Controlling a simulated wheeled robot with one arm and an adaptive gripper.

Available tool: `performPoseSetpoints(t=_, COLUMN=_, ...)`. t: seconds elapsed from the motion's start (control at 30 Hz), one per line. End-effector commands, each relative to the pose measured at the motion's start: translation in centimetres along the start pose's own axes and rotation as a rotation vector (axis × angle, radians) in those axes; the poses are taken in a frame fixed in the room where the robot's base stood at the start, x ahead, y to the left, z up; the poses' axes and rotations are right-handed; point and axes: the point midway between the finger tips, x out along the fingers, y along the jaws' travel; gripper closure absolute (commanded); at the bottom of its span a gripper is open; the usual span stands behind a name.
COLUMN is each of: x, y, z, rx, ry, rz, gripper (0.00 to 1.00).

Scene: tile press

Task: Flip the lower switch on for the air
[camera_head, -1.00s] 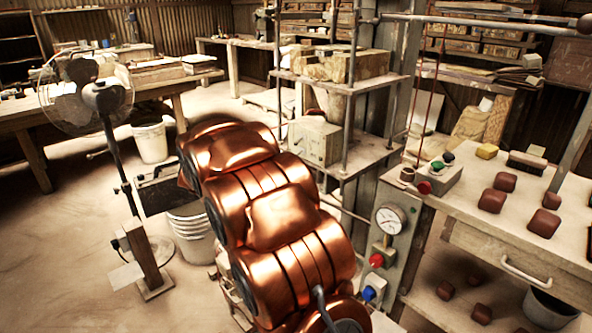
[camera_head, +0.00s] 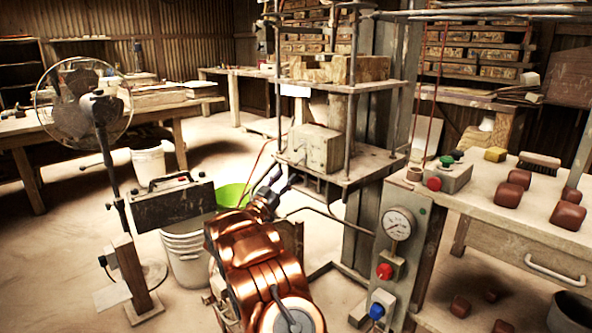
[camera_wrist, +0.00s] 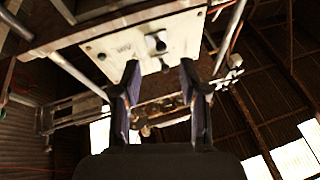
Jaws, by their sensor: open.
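A cream box (camera_head: 318,148) stands on the lower shelf of the press. A second small dark part sits close by; I cannot tell which way the toggle is set. My gripper (camera_head: 268,190) is in front of and below the box in the head view. In the wrist view my gripper (camera_wrist: 160,82) has its two dark fingers apart, with nothing between them, pointing at the plate near the toggle.
Metal rods and the press shelf (camera_head: 355,168) surround the box. A post with a gauge (camera_head: 396,224), red button (camera_head: 385,271) and blue button (camera_head: 377,311) stands at right. A green bucket (camera_head: 233,195) and white buckets (camera_head: 188,255) are at left, near a fan (camera_head: 83,100).

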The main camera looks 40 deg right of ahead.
Motion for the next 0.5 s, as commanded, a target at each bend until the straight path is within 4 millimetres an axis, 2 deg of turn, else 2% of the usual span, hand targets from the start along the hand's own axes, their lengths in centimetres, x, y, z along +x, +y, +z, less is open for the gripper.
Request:
performPoseSetpoints(t=0.3, x=4.2, y=0.1, z=0.1, rx=0.001, ry=0.0, rz=0.001, gripper=0.57)
performPoseSetpoints(t=0.5, x=6.2, y=0.0, z=0.2, rx=0.001, ry=-0.003, rz=-0.002, gripper=0.57)
